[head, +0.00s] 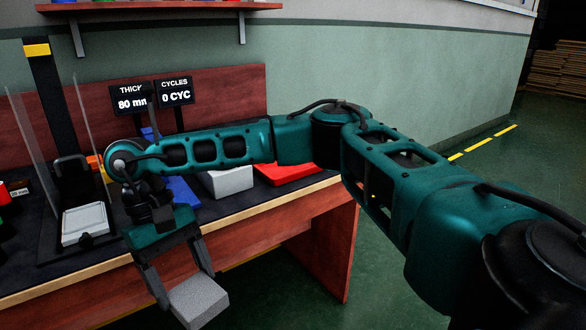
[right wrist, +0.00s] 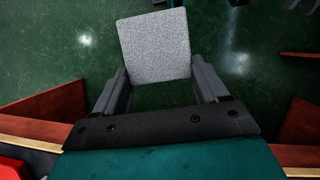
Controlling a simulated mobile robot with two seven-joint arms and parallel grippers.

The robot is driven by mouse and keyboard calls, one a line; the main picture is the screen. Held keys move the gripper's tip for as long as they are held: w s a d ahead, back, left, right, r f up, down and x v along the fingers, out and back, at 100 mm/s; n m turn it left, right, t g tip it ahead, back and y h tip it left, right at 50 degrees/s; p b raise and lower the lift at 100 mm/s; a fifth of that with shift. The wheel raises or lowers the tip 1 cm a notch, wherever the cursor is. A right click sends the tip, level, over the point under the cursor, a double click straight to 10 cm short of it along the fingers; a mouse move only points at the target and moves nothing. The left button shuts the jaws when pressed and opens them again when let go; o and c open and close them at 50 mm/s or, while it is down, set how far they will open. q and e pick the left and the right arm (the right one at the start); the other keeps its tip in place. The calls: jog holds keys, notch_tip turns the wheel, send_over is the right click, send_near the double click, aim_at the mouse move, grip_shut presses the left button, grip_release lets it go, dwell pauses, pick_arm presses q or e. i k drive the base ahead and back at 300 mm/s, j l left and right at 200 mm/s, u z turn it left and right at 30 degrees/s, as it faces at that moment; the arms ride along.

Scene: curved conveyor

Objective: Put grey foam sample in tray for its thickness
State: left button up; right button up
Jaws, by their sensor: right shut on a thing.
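The grey foam sample (head: 200,301) is a flat speckled block. My right gripper (head: 188,288) is shut on it, with one finger on each side, and holds it out in front of the bench's front edge, over the floor. In the right wrist view the foam sample (right wrist: 155,46) sits between the fingertips with green floor behind it. On the bench are a red tray (head: 290,173) and a blue tray (head: 182,190), partly hidden by my right arm. My left gripper is not in view.
A test rig with clear panels (head: 90,125) and a pale plate (head: 85,222) stands at the left of the bench. A light grey block-like thing (head: 229,181) stands between the blue and red trays. A second display (head: 175,91) reads 0 CYC. A shelf (head: 160,6) hangs above.

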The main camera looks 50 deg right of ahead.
aim_at(288, 168)
jog(key=l, duration=1.55)
